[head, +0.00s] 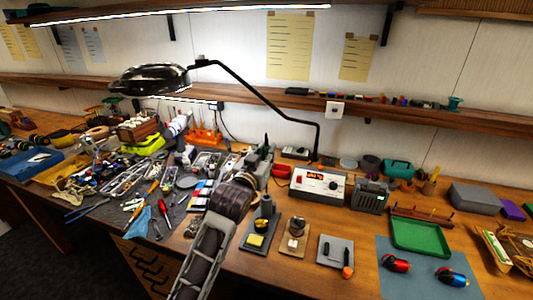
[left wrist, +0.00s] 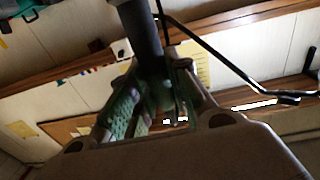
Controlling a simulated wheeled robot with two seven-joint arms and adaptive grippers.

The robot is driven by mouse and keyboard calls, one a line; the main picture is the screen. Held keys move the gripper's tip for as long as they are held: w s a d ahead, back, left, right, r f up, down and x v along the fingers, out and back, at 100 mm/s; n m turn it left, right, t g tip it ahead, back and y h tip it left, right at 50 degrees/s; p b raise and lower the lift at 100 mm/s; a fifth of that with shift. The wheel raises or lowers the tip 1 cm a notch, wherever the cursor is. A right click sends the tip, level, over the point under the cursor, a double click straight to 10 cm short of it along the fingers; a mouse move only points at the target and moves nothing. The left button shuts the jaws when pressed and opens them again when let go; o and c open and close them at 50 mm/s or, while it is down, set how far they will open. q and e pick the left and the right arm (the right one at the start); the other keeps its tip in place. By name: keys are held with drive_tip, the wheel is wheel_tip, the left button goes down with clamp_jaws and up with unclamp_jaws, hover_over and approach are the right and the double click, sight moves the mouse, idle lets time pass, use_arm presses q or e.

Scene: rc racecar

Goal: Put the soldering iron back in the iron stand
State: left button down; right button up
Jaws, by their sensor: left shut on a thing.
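My left gripper (head: 260,160) is raised over the middle of the bench, left of the soldering station (head: 318,186). In the left wrist view my gripper (left wrist: 155,88) is shut on a dark cylindrical handle (left wrist: 138,35), which looks like the soldering iron. In the head view only a small dark piece (head: 266,143) shows above the fingers; the iron's tip cannot be made out. The iron stand (head: 265,212), dark with a yellow sponge (head: 256,240) on its base, stands in front and just right of my left wrist, apart from the gripper. My right gripper is not in view.
Right of the stand are a tan block with a round part (head: 296,228) and a grey plate (head: 336,252) with an orange ball. A lamp arm (head: 270,95) crosses above. Tools crowd the mat on the left. A green tray (head: 420,238) lies right.

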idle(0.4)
use_arm(q)
drive_tip(key=shift+f, duration=0.1)
idle(0.6)
drive_tip(key=shift+f+b, duration=1.9)
drive_tip(key=shift+f, duration=2.6)
idle(1.2)
drive_tip(key=c, duration=0.9)
unclamp_jaws()
drive_tip(key=shift+o, duration=0.2)
drive_tip(key=shift+s, duration=0.15)
